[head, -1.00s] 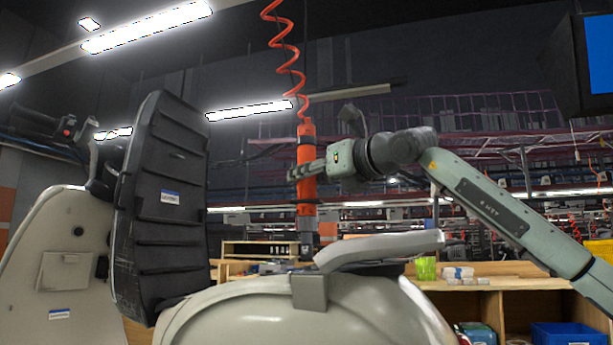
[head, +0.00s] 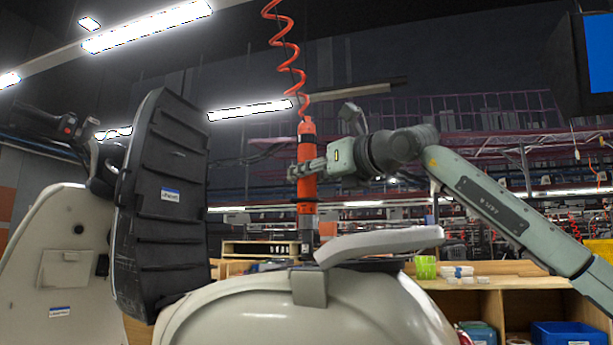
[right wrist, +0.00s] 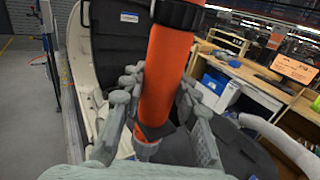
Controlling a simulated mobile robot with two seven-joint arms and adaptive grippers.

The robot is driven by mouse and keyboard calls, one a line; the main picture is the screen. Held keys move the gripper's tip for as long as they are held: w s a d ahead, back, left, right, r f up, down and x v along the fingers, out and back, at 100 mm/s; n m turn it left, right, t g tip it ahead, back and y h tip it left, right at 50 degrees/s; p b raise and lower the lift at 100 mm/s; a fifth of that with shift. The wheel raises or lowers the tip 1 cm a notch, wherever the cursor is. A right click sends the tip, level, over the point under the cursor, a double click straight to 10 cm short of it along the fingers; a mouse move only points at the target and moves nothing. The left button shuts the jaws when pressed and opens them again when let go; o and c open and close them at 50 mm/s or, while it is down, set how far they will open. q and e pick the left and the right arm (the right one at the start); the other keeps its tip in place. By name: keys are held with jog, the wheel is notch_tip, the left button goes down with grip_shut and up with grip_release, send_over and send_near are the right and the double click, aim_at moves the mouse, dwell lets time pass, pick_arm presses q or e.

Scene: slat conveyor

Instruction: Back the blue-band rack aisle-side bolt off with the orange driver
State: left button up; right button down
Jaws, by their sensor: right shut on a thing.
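The orange driver (head: 307,134) hangs upright from a red coiled line. My right gripper (head: 302,170) is shut around its body from the right. In the right wrist view the grey fingers (right wrist: 160,95) lie on both sides of the orange driver (right wrist: 168,65). The driver's dark nose (head: 307,225) points down at the rear of a cream scooter (head: 290,315), beside a pale rack rail (head: 380,244). The bolt and any blue band cannot be made out; I cannot tell whether the tip touches anything. My left gripper is out of view.
A wooden workbench (head: 490,285) with a green cup (head: 426,267) and a blue bin (head: 568,333) is behind at right. A dark monitor (head: 585,65) hangs upper right.

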aim_at(315, 140)
jog(key=shift+f+b, duration=1.15)
jog(key=shift+f, duration=0.05)
dwell(1.7)
jog(key=shift+r, duration=0.25)
dwell(0.4)
jog(key=shift+r+p, duration=0.4)
jog(key=shift+r, duration=0.05)
jog(key=shift+w, duration=0.1)
jog(key=shift+d+r, duration=0.1)
jog(key=shift+r, duration=0.2)
dwell(0.7)
jog(key=shift+r+p, duration=0.6)
jog(key=shift+r, duration=0.15)
dwell(0.4)
jog(key=shift+r+p, duration=2.1)
jog(key=shift+r, duration=0.55)
